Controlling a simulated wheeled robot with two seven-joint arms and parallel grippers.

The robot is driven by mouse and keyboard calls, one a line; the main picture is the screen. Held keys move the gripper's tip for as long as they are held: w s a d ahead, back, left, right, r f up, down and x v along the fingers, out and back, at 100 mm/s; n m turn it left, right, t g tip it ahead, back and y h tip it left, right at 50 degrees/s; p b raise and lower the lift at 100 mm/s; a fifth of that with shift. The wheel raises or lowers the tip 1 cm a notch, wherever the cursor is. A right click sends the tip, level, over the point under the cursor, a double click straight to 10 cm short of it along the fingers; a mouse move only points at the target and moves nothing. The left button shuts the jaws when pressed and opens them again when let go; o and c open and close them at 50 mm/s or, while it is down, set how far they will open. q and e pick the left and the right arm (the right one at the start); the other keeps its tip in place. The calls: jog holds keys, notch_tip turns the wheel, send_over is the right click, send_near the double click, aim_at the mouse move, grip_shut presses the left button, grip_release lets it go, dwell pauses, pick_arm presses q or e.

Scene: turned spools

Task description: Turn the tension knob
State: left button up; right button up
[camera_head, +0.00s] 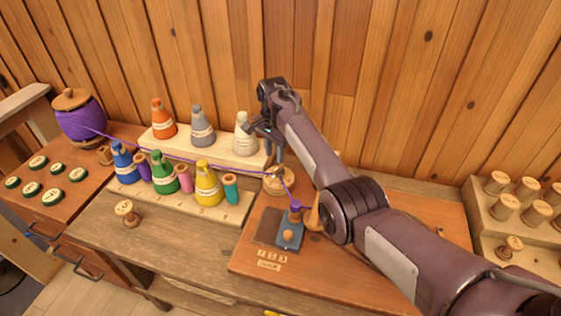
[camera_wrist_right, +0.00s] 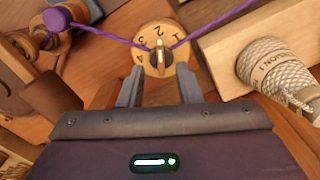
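The tension knob (camera_wrist_right: 150,60) is a round wooden dial marked with numbers and a raised brass bar across its middle; the bar's white mark appears to point near the 2. In the head view the dial (camera_head: 277,186) sits at the left back of the wooden board, partly hidden by my gripper. My right gripper (camera_wrist_right: 158,84) is open and empty, its fingers apart at the dial's near edge, one on each side of the bar's line. In the head view the right gripper (camera_head: 272,156) points down just above the dial. I cannot tell whether it touches. My left gripper is not in view.
Purple thread (camera_head: 190,159) runs from a large purple spool (camera_head: 80,117) past the dial to a small purple bobbin (camera_head: 295,206). Thread cones (camera_head: 208,184) stand on stepped racks at left. A white cone (camera_wrist_right: 275,70) is close to the right of the gripper.

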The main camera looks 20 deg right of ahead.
aim_at(274, 170)
jog(key=f, duration=0.4)
jog(key=shift+s+a+f, duration=0.15)
jog(key=shift+s+a, duration=0.05)
jog(key=shift+a, duration=0.2)
jog(key=shift+w+d+f, duration=0.1)
jog(key=shift+d+f, duration=0.05)
jog(key=shift+f, duration=0.3)
jog(key=shift+w+d+f, duration=0.1)
jog(key=shift+d+f, duration=0.05)
jog(key=shift+f, duration=0.25)
jog(key=shift+s, duration=0.1)
jog(key=shift+a, duration=0.1)
jog(key=shift+f, duration=0.1)
jog(key=c, duration=0.5)
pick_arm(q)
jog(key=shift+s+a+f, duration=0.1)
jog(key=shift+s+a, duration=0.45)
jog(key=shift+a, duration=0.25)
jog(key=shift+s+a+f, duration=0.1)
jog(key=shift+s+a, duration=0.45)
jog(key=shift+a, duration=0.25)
pick_arm(e)
grip_shut()
